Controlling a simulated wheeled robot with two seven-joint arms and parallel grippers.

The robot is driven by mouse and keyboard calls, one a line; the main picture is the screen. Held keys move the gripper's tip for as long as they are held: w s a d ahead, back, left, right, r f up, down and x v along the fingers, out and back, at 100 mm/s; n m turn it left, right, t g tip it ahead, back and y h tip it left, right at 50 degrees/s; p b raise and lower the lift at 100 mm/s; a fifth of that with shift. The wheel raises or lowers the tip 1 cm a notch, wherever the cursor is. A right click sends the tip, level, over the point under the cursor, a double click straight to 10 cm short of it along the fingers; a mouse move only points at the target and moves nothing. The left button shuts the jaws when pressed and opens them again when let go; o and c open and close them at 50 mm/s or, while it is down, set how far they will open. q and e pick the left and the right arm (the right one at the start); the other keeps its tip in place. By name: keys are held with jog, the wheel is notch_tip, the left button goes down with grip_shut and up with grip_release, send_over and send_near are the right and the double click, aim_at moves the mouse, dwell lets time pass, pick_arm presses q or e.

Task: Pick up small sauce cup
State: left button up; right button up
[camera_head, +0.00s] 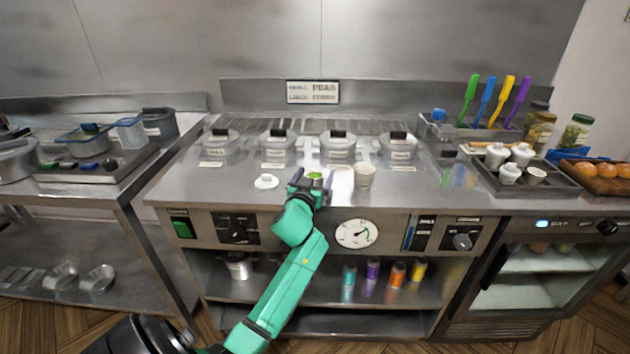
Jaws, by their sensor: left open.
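A small cup with green contents (315,175) stands on the steel counter near the middle of the head view. My left gripper (311,184) is at this cup, its purple-tipped jaws open on either side of it. The jaws hide the lower part of the cup, and I cannot tell whether they touch it. A taller pale cup (364,175) stands just to the right. A white lid-like disc (266,181) lies to the left. My right gripper is not in view.
Several lidded steel containers (338,147) line the back of the counter. A dark tray (537,188) with white jars and a cup sits at the right, beside a tray of orange-brown round items (605,170). The counter front left (190,185) is clear.

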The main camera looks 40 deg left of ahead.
pick_arm(q)
jog(key=shift+s, duration=0.1)
jog(key=c, duration=1.1)
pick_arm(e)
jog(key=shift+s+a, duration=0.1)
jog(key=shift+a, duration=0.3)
pick_arm(q)
notch_tip(320, 180, up, 20)
jog(key=shift+r+p, duration=0.1)
jog(key=shift+p, duration=1.05)
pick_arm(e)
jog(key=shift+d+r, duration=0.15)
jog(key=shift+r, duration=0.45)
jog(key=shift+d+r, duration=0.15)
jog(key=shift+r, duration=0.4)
